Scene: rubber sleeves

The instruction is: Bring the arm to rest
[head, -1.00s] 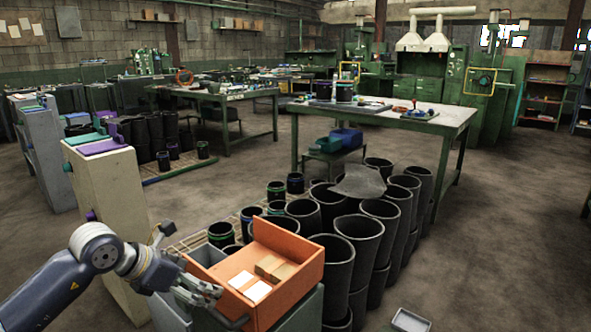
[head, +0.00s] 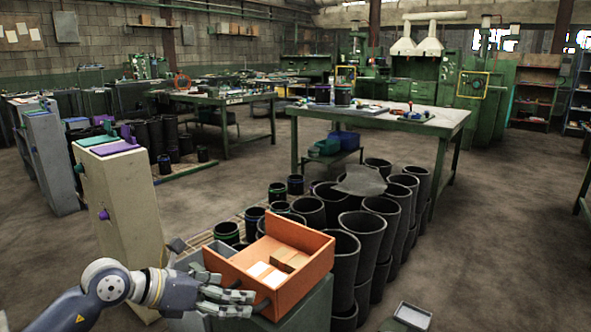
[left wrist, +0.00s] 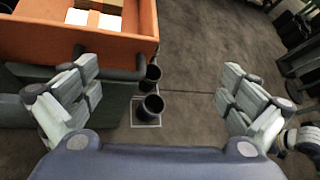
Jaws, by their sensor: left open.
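My left gripper (head: 238,303) is in front of the orange drawer (head: 236,277) at the bottom of the head view, its fingers spread and nothing between them. In the left wrist view the gripper (left wrist: 158,97) has its two finger groups wide apart. The drawer (left wrist: 120,42) stands out at the upper left there, with a dark bar handle (left wrist: 112,74) on its front near the left fingers. Whether the fingers touch the handle I cannot tell.
White and brown boxes (head: 268,275) lie in the drawer. Several black rubber sleeves (head: 362,240) stand behind and right of it. A tall beige cabinet (head: 130,210) stands at the left.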

